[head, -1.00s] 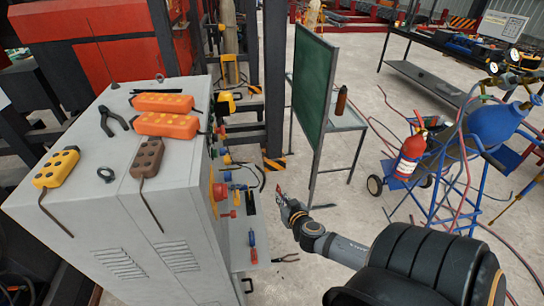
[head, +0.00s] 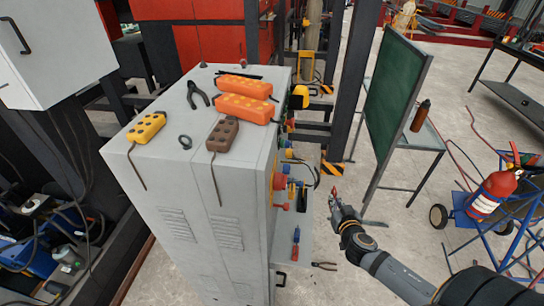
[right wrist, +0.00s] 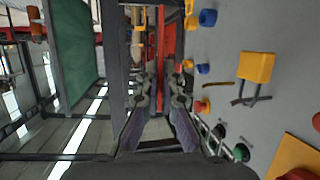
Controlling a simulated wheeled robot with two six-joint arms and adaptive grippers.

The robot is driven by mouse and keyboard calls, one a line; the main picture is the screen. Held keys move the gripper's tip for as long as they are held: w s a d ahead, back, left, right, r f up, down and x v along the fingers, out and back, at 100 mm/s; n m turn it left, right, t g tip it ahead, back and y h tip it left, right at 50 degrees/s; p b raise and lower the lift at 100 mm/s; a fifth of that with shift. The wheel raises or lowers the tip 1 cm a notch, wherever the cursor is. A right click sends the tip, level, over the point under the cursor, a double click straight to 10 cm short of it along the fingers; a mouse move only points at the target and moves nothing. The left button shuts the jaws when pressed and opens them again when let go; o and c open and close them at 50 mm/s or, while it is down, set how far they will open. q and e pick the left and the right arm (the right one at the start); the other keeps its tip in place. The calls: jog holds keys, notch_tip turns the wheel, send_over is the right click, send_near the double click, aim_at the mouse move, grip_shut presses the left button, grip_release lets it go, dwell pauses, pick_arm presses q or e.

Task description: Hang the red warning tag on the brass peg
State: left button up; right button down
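My right gripper (head: 338,201) is beside the grey cabinet's control panel, to its right in the head view, in the air. A small red piece, apparently the red warning tag (head: 333,190), shows at its fingertips. In the right wrist view the two fingers of my right gripper (right wrist: 163,72) are close together, with red between and beyond them; tag and red background are hard to separate there. The brass peg cannot be picked out for certain among the small panel fittings. My left gripper is not in view.
The grey cabinet (head: 238,160) carries orange, yellow and brown control boxes on top. Knobs and a yellow box (right wrist: 256,67) stick out of its panel. A green board (head: 395,90) stands behind my right gripper.

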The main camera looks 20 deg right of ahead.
jog(key=a+r+n+y+b, duration=0.2)
jog(key=a+r+y+b, duration=0.1)
jog(key=a+b, duration=0.7)
jog(key=w+d+f+b, duration=0.1)
jog(key=w+d+f, duration=0.2)
jog(key=w, duration=0.3)
jog(key=w+d+f+b, duration=0.1)
jog(key=w+d+f, duration=0.3)
jog(key=w+f, duration=0.2)
jog(key=shift+w+f+b, duration=0.2)
jog(key=shift+w+b, duration=0.05)
jog(key=shift+b, duration=0.15)
jog(key=f, duration=0.3)
jog(key=shift+w+d+f, duration=0.1)
jog(key=shift+w+f, duration=0.1)
jog(key=shift+f, duration=0.1)
jog(key=shift+f+b, duration=0.35)
jog(key=shift+f, duration=0.2)
